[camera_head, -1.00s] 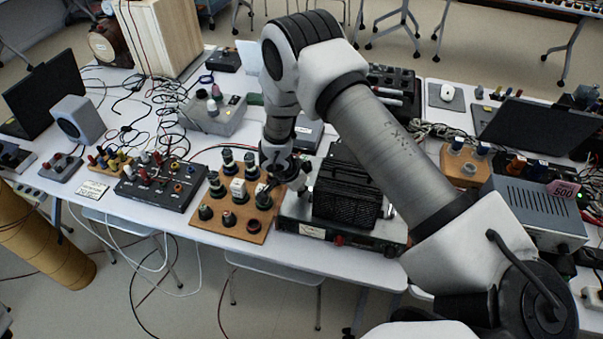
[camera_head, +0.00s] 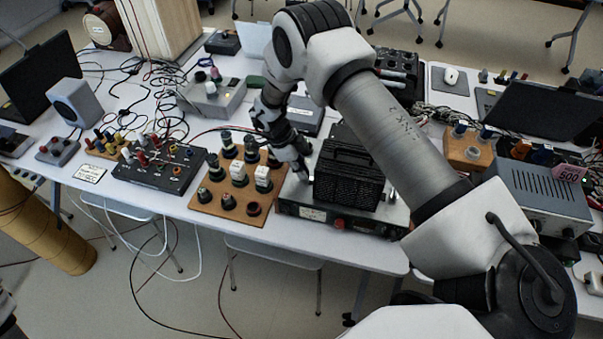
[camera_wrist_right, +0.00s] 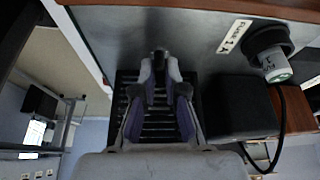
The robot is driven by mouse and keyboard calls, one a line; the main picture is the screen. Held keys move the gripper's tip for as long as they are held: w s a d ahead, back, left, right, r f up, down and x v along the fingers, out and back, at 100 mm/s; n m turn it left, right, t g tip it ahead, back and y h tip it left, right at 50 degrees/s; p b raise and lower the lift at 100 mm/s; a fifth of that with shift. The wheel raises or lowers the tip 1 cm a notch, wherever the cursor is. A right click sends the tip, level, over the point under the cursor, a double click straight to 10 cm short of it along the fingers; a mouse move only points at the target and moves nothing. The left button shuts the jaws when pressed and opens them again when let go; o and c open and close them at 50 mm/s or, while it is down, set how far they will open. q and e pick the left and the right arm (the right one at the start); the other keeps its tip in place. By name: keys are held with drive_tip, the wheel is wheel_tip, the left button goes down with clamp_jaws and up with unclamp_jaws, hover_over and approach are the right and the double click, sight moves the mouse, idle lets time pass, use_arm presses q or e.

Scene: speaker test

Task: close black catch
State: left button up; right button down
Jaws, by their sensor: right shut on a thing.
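A black ribbed case (camera_head: 347,172) sits on a grey metal instrument (camera_head: 300,211). A small pale metal fitting (camera_head: 392,194) shows at the case's right side. My right gripper (camera_head: 303,172) reaches down from the upper left to the left side of the case. In the right wrist view its two purple-padded fingers (camera_wrist_right: 159,68) are closed around a small dark part between their tips, with the black ribs behind it. The fingers hide most of this part, and I cannot tell its exact position.
A brown board (camera_head: 215,205) with several round terminals stands just left of the instrument. A black terminal box (camera_head: 160,172) lies further left. A grey slotted box (camera_head: 541,200) stands at the right. Cables crowd the table's back; its front edge is close.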

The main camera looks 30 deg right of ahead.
drive_tip(key=shift+m+b, duration=0.35)
drive_tip(key=shift+m, duration=0.15)
drive_tip(key=shift+g, duration=0.3)
drive_tip(key=c, duration=1.2)
unclamp_jaws()
drive_tip(key=shift+c, duration=0.2)
drive_tip(key=shift+d, duration=0.1)
drive_tip(key=v, duration=1.2)
drive_tip(key=shift+d, duration=0.2)
drive_tip(key=shift+s, duration=0.1)
